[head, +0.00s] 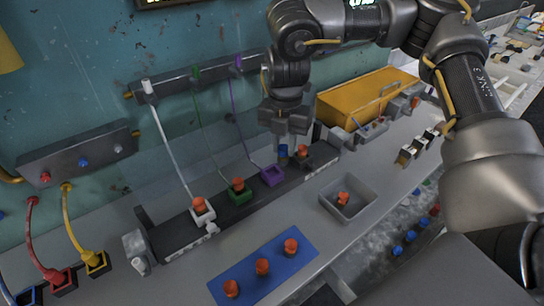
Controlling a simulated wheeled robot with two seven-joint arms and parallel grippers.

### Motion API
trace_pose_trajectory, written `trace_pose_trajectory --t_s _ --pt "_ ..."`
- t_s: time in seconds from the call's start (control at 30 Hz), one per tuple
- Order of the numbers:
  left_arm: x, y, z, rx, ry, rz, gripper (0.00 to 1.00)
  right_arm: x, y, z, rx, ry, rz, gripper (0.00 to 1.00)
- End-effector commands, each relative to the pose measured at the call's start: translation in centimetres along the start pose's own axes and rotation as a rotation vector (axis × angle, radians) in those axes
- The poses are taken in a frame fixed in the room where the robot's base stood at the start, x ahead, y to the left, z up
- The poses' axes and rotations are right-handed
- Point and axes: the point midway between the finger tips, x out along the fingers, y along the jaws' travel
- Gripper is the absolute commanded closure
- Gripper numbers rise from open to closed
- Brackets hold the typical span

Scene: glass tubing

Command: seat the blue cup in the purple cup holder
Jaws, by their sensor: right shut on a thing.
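The blue cup (283,152) is small and sits under the jaws of my right gripper (285,140), partly hidden by them. The gripper points down and is shut on the cup. The purple cup holder (271,176) is a small square open frame on the dark rail, just below and slightly left of the cup in the head view. It looks empty, and a thin purple tube runs up from it to the wall bar. The cup looks apart from the holder, above it; the exact gap is hard to tell. My left gripper is out of view.
On the dark rail (178,236), a green holder (240,196) and a white holder (202,213) each bear an orange cup. Another orange cup (304,151) stands close right of the gripper. A blue mat (248,281) with orange cups and a grey tray (364,208) lie in front.

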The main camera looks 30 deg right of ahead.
Motion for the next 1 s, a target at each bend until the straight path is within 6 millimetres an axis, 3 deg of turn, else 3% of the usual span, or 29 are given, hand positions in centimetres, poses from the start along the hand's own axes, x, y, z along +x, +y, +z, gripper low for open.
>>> trace_pose_trajectory --t_s 0.1,0.23,0.57,0.83,1.0 --pt "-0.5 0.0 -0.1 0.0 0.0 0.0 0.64 2.5 1.5 0.9 0.002 0.005 -0.004 0.98" --pt "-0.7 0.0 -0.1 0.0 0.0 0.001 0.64 4.2 2.7 1.8 0.002 0.004 -0.002 0.98" --pt "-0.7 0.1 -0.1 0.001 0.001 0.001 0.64 5.5 3.6 2.4 0.0 0.002 -0.001 0.98" --pt "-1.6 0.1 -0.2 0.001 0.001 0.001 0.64 8.5 3.7 2.5 0.0 0.003 -0.002 0.98" --pt "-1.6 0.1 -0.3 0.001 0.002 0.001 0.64 8.8 3.8 2.5 0.0 0.001 0.0 0.98"
